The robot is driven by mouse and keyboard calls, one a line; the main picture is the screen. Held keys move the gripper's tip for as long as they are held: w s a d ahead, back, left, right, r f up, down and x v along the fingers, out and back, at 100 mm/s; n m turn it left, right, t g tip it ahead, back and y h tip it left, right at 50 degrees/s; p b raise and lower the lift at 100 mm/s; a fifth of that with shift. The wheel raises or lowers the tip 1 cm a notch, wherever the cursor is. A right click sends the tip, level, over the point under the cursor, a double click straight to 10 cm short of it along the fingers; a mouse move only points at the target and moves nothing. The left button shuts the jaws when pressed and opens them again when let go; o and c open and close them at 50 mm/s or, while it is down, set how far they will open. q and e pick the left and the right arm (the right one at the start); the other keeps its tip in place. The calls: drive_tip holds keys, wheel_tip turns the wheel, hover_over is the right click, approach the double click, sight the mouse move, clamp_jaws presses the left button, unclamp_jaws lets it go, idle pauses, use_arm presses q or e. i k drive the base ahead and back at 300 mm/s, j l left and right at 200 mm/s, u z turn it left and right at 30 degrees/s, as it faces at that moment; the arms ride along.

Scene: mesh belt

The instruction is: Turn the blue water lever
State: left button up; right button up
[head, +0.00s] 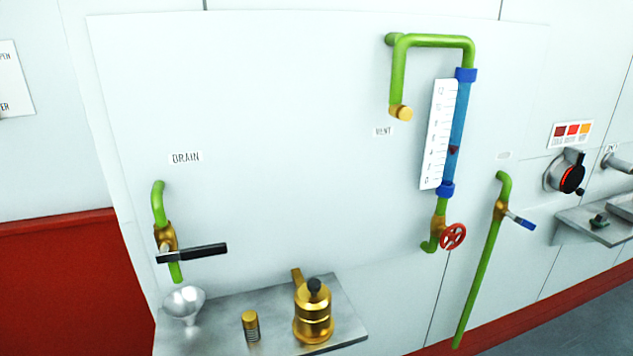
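The blue water lever (522,221) is a short handle with a blue grip. It sticks out to the right and slightly down from a brass valve (500,210) on a thin green pipe (479,282) at the right of the wall panel. Neither of my grippers shows in the head view, so nothing is seen touching the lever.
A black-handled lever (200,253) sits under the DRAIN label at left. A red handwheel (453,236) is below the blue sight tube (459,125). A metal shelf (262,300) holds a funnel (184,302), a small brass cylinder (250,325) and a brass pot (313,313).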

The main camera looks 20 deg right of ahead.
sight(522, 223)
drive_tip(key=z, duration=1.8)
drive_tip(key=i+l+u, duration=0.25)
drive_tip(key=i, duration=0.05)
